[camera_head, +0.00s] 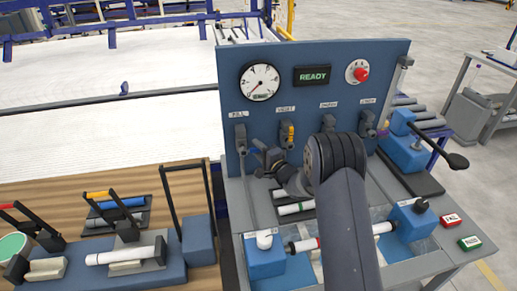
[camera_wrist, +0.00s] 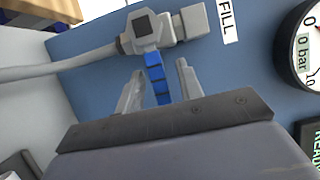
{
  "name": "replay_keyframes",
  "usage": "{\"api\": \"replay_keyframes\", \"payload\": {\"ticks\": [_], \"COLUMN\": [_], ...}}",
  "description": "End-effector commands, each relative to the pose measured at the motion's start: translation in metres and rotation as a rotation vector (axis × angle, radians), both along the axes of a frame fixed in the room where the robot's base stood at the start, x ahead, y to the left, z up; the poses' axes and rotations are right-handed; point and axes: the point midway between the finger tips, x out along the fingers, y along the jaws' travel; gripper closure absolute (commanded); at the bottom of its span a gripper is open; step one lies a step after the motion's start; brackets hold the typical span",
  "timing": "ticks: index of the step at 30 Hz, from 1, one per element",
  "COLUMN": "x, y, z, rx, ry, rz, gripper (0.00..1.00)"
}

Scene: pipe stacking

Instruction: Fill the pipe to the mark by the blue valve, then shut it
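The blue valve handle (camera_wrist: 157,78) sticks out from a grey valve body (camera_wrist: 147,30) beside the FILL label (camera_wrist: 227,18) in the wrist view. My gripper (camera_wrist: 160,82) is open, with one finger on each side of the blue handle and small gaps visible. In the head view my gripper (camera_head: 264,160) is beside the FILL valve (camera_head: 240,140), partly hidden by my arm. A white pipe with a red band (camera_head: 303,245) lies in the bench, its middle hidden by my arm. The round gauge (camera_head: 259,81) shows 0 bar in the wrist view (camera_wrist: 306,52).
The blue panel (camera_head: 310,55) carries a READY display (camera_head: 312,75), a red knob (camera_head: 361,74) and other valves, including one with a yellow handle (camera_head: 287,134). Blue clamps (camera_head: 265,260) hold the pipe ends. Red (camera_head: 451,220) and green (camera_head: 470,243) buttons are at right.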

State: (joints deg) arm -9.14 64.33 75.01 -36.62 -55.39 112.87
Motion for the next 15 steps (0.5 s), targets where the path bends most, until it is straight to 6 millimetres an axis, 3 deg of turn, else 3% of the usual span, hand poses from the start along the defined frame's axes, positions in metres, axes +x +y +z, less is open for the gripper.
{"api": "replay_keyframes", "payload": {"ticks": [8,15], "x": [0.0006,0.0005], "y": [0.0005,0.0004], "z": [-0.0002,0.0], "rx": [0.0,0.0], "ry": [0.0,0.0], "rz": [0.0,0.0], "gripper": [0.65,0.85]}}
